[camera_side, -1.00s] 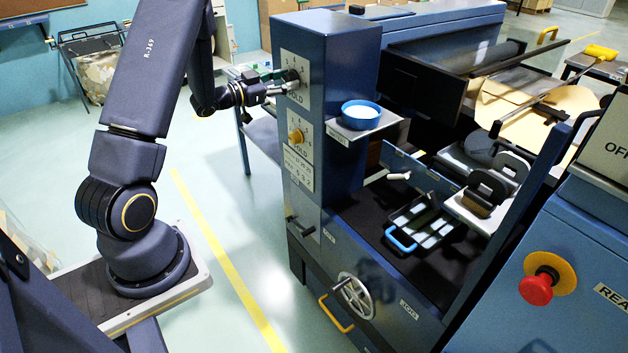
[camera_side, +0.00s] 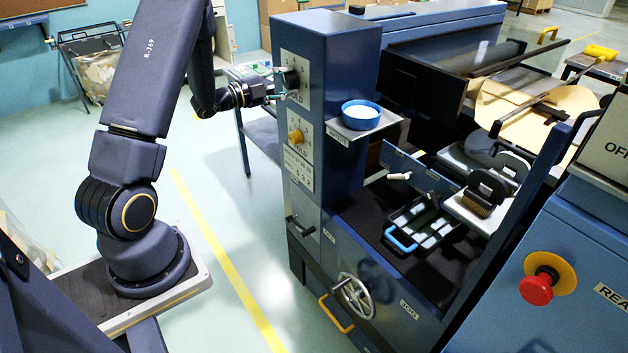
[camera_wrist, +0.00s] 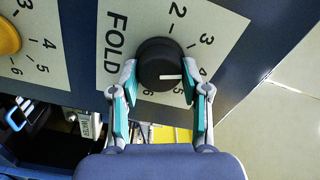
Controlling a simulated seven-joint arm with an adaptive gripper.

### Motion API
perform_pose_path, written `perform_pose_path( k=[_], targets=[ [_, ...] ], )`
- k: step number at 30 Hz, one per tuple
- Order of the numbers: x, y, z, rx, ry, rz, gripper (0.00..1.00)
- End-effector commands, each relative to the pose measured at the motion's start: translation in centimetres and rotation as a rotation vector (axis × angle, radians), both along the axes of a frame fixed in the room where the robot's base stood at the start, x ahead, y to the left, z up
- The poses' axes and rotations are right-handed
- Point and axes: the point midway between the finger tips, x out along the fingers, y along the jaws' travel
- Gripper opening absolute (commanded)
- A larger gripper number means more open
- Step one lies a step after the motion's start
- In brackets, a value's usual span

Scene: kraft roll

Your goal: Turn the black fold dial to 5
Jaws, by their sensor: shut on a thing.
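The black fold dial (camera_wrist: 157,55) sits on a pale plate (camera_wrist: 118,70) marked FOLD with numbers around it. Its white pointer line lies toward the right in the wrist view, on the side of the 4 and 5. The right fingertip covers part of the scale there, so I cannot tell the exact number. My gripper (camera_wrist: 158,79) is shut on the dial, one teal-padded finger on each side. In the side view the dial (camera_side: 291,79) is on the upper front of the blue column, with my gripper (camera_side: 281,85) at it.
A yellow dial (camera_wrist: 8,37) with its own scale is beside the fold plate; in the side view this yellow dial (camera_side: 296,136) is below. A shelf with a blue bowl (camera_side: 361,115) juts from the column's right side. The floor before the column is clear.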

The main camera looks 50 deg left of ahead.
Motion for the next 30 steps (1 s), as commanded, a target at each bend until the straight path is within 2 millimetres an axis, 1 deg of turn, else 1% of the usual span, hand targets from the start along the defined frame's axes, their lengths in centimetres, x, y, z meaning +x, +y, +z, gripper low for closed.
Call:
perform_pose_path(
  k=[21, 30],
  targets=[
    [-0.07, 0.09, -0.42, 0.679, 0.004, 0.003, 0.11],
    [-0.08, 0.15, -0.48, 0.928, 0.003, 0.002, 0.11]
  ],
)
